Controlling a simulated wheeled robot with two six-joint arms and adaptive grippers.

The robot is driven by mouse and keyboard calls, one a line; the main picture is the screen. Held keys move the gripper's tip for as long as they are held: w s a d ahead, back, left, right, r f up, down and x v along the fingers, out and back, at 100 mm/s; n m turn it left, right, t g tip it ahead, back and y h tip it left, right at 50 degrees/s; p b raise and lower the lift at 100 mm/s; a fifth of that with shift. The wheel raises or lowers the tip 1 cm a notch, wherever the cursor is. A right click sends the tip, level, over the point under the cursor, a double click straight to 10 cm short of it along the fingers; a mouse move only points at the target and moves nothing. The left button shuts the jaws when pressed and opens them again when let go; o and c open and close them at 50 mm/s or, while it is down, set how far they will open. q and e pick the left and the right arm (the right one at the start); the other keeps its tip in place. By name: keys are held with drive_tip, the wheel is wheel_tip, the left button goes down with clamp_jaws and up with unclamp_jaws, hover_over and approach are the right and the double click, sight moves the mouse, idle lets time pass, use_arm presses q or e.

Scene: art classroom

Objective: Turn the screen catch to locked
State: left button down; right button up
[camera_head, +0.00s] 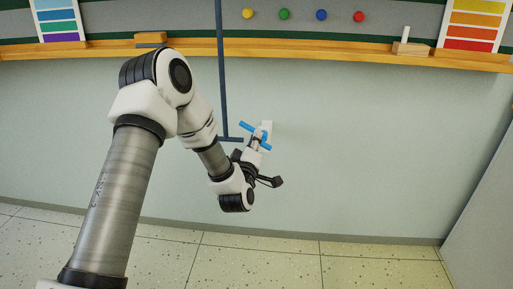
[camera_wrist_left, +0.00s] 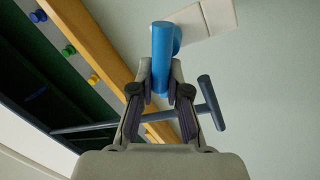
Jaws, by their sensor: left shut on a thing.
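The screen catch shows as a bright blue bar handle (camera_head: 246,127) at a white plate (camera_head: 267,126) on the pale wall. In the head view the handle slants from upper left to lower right. My left gripper (camera_head: 257,142) reaches it from below and covers its middle. In the left wrist view the blue handle (camera_wrist_left: 161,55) runs between the two fingers of my left gripper (camera_wrist_left: 160,85), which are shut on it. The white plate (camera_wrist_left: 202,20) is behind it. Any lock marking is not readable. My right gripper is out of view.
A dark blue-grey rod (camera_head: 221,70) hangs down the wall to a crossbar just left of the catch; it passes behind my fingers in the wrist view (camera_wrist_left: 208,100). A wooden ledge (camera_head: 310,54) runs above, below several coloured magnets. A grey panel (camera_head: 485,190) stands at right.

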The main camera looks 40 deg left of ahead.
use_arm(q)
drive_tip(key=n+b, duration=0.1)
drive_tip(key=n, duration=0.1)
drive_tip(key=f+n+y+b, duration=0.1)
drive_tip(key=n+b, duration=0.1)
drive_tip(key=shift+s+a+f, duration=0.1)
drive_tip(key=shift+n+g+y+b, duration=0.3)
drive_tip(key=shift+n+b, duration=0.9)
drive_tip(key=shift+n, duration=0.5)
drive_tip(key=c, duration=1.1)
unclamp_jaws()
drive_tip(key=shift+c, duration=0.2)
drive_tip(key=v, duration=1.2)
